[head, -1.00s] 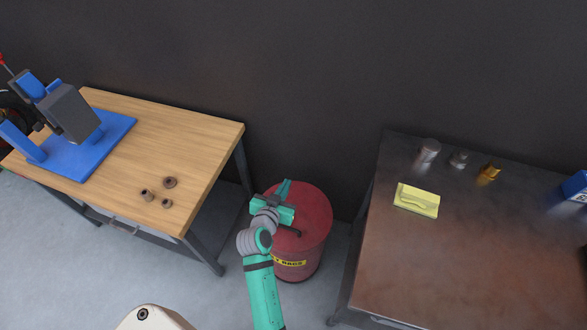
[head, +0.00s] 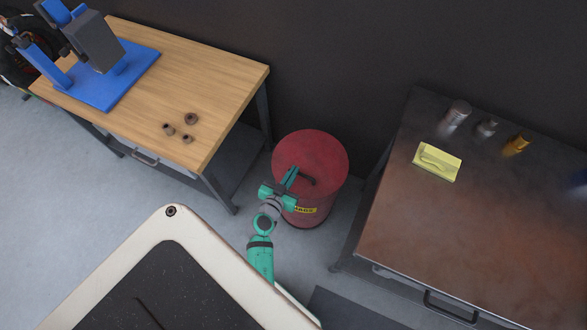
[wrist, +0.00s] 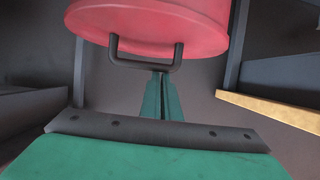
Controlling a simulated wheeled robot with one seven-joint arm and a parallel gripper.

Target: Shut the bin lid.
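The red bin (head: 305,205) stands on the floor between two tables. Its round red lid (head: 312,150) appears to lie down on top; I cannot tell whether a small gap remains at the rim. A dark handle (head: 308,181) is on the lid's front side and also shows in the wrist view (wrist: 146,63). My green gripper (head: 291,175) is at the lid's front left, beside the handle. In the wrist view its fingers (wrist: 160,82) are together with nothing between them, their tips close to the handle bar; contact is unclear.
A wooden workbench (head: 215,85) with a blue press (head: 105,85) and several small sockets stands left. A brown metal table (head: 450,240) stands right, bearing a yellow pad (head: 437,162) and small canisters. A dark wall is behind the bin.

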